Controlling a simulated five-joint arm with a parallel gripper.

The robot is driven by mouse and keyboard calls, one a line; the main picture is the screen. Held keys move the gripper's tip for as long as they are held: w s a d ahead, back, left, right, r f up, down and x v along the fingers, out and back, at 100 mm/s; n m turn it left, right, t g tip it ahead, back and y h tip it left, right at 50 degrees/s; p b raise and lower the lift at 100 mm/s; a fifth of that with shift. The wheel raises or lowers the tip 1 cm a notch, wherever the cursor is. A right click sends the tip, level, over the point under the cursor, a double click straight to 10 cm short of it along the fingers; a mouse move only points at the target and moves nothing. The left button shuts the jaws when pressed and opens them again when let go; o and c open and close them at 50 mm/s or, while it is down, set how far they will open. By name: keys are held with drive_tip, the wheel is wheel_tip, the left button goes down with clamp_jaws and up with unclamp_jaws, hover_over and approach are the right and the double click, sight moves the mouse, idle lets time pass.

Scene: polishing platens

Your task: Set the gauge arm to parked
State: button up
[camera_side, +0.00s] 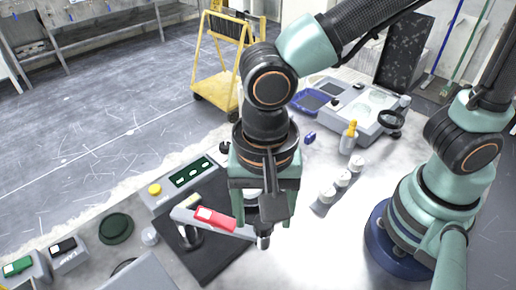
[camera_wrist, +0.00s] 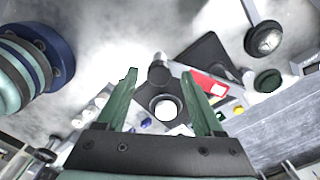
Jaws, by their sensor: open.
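The gauge arm (camera_side: 185,214) looks like a pale grey bar with a red label, over a dark mat (camera_side: 215,262) in the side view. It runs right, towards my gripper, and its right end is partly hidden there. In the wrist view the bar with the red label (camera_wrist: 212,87) lies slantwise, partly behind the right finger. My gripper (camera_side: 265,222) is open, with its fingers pointing down near the bar's right end. In the wrist view the open fingers (camera_wrist: 158,76) have a grey post and a white round top between them. I cannot tell whether they touch the bar.
A panel with a yellow button (camera_side: 155,189) stands behind the mat. A green disc (camera_side: 116,228) lies to the left. White pots (camera_side: 343,176) and a yellow-topped bottle (camera_side: 349,137) stand to the right. A grey machine (camera_side: 362,110) and yellow cart (camera_side: 218,75) are farther back.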

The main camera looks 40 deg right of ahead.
wheel_tip(320, 180, up, 11)
idle(0.3)
drive_tip(key=shift+f, duration=0.15)
drive_tip(key=w+d+n+t, duration=0.2)
drive_tip(key=w+d+n, duration=0.2)
drive_tip(key=d, duration=0.8)
drive_tip(key=w+d+f+n+t, duration=0.1)
drive_tip(key=w+d+n+t, duration=0.2)
drive_tip(key=d, duration=1)
drive_tip(key=w+n, duration=0.2)
drive_tip(key=w, duration=0.1)
drive_tip(key=shift+w+f+t, duration=0.15)
drive_tip(key=shift+f+t, duration=0.05)
drive_tip(key=shift+t, duration=0.1)
